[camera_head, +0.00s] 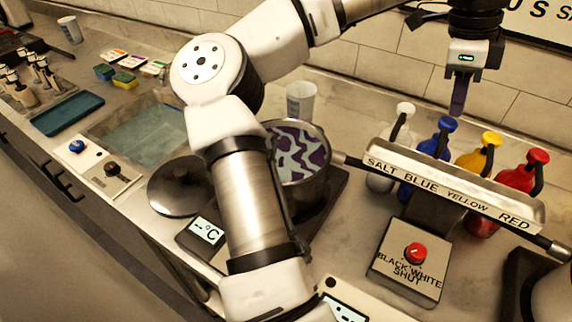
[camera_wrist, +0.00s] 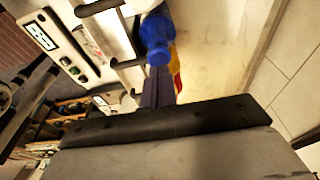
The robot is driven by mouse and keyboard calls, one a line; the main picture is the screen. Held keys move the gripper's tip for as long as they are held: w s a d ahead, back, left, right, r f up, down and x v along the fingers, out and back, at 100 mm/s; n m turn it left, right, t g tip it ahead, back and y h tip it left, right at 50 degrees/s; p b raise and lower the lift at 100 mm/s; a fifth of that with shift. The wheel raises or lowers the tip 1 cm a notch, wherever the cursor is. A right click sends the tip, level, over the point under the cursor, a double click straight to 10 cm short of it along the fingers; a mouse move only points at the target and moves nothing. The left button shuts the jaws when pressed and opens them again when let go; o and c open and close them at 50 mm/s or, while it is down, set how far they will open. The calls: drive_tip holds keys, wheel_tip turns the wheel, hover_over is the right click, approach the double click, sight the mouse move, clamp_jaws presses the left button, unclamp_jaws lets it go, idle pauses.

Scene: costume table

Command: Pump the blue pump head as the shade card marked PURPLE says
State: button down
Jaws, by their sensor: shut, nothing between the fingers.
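The blue bottle with its blue pump head (camera_head: 446,124) stands in the row behind the labelled rail, between the white and yellow ones. The blue pump head (camera_wrist: 157,40) also shows in the wrist view, just beyond my fingers. My gripper (camera_head: 458,108) points down, shut and empty, above and slightly right of the blue pump head. A small gap seems to separate them; contact cannot be told for sure. Small cards with coloured tops (camera_head: 113,56) lie at the back left, too small to read, so I cannot tell which is marked PURPLE.
The rail (camera_head: 455,182) reads SALT, BLUE, YELLOW, RED. White (camera_head: 404,108), yellow (camera_head: 492,139) and red (camera_head: 538,156) pump heads flank the blue one. A pot (camera_head: 322,190) with purple-patterned contents stands left, partly behind my arm. A red-knobbed box (camera_head: 405,277) is in front.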

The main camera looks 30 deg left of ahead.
drive_tip(key=shift+f, duration=0.15)
idle(0.5)
drive_tip(key=shift+f+b, duration=1.1)
drive_tip(key=shift+f, duration=0.2)
drive_tip(key=shift+r, duration=0.1)
drive_tip(key=shift+r+p, duration=1.1)
drive_tip(key=shift+r, duration=0.25)
wheel_tip(320, 180, up, 6)
drive_tip(key=p, duration=0.4)
